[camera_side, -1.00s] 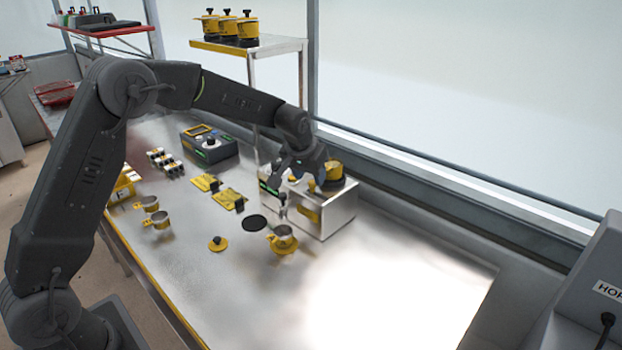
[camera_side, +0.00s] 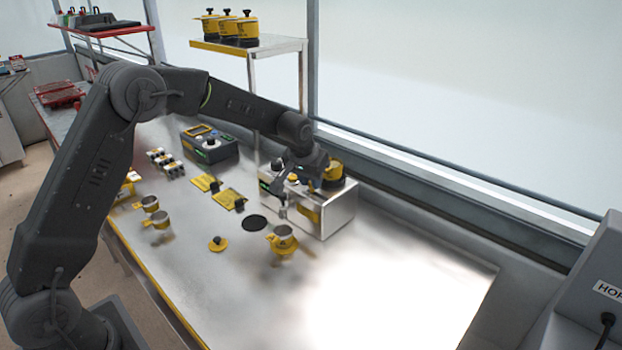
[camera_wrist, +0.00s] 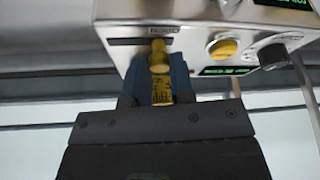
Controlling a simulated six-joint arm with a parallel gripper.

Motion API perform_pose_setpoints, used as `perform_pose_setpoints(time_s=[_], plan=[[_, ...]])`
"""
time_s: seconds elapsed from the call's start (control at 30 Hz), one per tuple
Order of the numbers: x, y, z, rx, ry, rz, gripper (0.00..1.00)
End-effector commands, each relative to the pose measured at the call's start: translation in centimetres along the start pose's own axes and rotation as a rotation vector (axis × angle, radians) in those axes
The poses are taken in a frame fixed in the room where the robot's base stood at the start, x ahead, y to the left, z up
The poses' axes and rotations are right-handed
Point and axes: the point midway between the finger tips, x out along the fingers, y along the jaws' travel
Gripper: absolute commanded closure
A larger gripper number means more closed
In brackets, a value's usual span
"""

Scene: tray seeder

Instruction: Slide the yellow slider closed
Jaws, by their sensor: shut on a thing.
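The yellow slider (camera_wrist: 160,60) shows in the wrist view as a small tab at the dark slot on the metal machine box (camera_side: 340,212). My gripper (camera_wrist: 158,72) is shut on it, with one blue finger on each side. A yellow strip with dark marks shows between the fingers below the tab. In the side view my gripper (camera_side: 286,190) is at the front of the machine box, and the slider is too small or hidden there to make out.
A yellow cup (camera_side: 282,242) stands just in front of the box, next to a black disc (camera_side: 255,222). The bench (camera_side: 390,270) is clear at right.

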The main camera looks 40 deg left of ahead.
Motion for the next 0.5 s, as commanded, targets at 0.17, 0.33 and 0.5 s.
perform_pose_setpoints(time_s=[0.17, 0.33, 0.5], plan=[[0.0, 0.0, 0.0, 0.000, 0.000, 0.000, 1.00], [-0.1, 0.5, 0.1, 0.003, -0.001, 0.000, 1.00], [-0.3, 3.1, 0.8, 0.005, -0.002, 0.000, 1.00]])
